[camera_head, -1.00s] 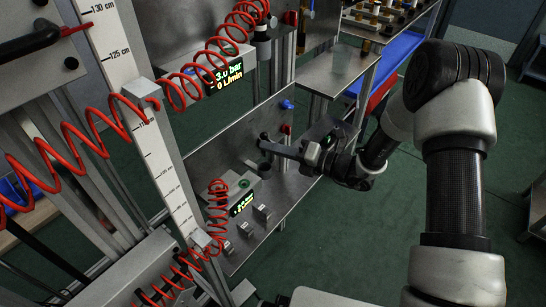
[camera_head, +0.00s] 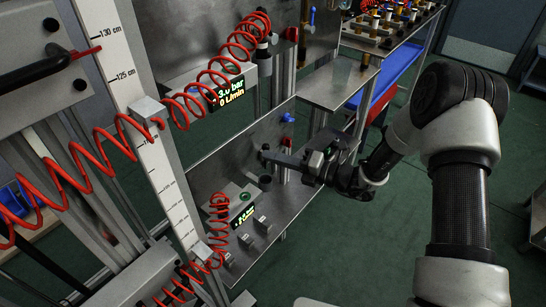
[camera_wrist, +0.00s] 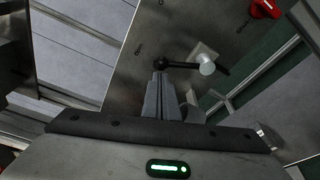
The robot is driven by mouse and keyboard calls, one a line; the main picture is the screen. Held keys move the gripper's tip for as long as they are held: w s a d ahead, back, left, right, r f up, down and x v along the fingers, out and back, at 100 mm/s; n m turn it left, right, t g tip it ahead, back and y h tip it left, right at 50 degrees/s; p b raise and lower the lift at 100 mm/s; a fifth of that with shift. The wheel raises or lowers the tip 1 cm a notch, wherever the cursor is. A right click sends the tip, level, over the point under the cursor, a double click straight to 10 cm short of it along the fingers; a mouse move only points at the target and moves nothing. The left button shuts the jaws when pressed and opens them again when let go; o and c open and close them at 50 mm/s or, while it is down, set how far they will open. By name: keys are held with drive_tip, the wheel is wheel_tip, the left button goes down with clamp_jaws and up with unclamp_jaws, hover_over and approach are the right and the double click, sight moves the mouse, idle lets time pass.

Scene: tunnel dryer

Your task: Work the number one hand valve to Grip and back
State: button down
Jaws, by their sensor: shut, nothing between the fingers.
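In the wrist view a hand valve with a black lever (camera_wrist: 182,66) sits on a grey metal plate; a pale round end piece (camera_wrist: 207,68) lies partway along the lever, right of its round black hub.
A blue knob (camera_head: 288,117) sits on the panel above my gripper; a red knob (camera_wrist: 265,8) shows in the wrist view. Below are a green-lit display (camera_head: 242,214) and several small grey blocks. Red coiled hoses (camera_head: 220,225) hang to the left. The green floor is open on the right.

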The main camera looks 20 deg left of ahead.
drive_tip(key=w+m+p, duration=0.1)
drive_tip(key=r+m+p, duration=0.1)
drive_tip(key=shift+w+d+r+m+y, duration=0.15)
drive_tip(key=shift+w+d+m+y, duration=0.15)
drive_tip(key=shift+w+d+m, duration=0.1)
drive_tip(key=w+m, duration=0.1)
drive_tip(key=m, duration=0.1)
drive_tip(key=w+d+m+y+p, duration=0.1)
drive_tip(key=m, duration=0.2)
drive_tip(key=shift+w+r+p, duration=0.1)
drive_tip(key=shift+w+p, duration=0.2)
drive_tip(key=shift+w, duration=0.05)
drive_tip(key=shift+r, duration=0.1)
drive_tip(key=s+d+p, duration=0.3)
drive_tip(key=s+d, duration=0.2)
drive_tip(key=d, duration=0.5)
drive_tip(key=shift+s+d+r, duration=0.15)
drive_tip(key=shift+s+r, duration=0.05)
drive_tip(key=shift+r, duration=0.05)
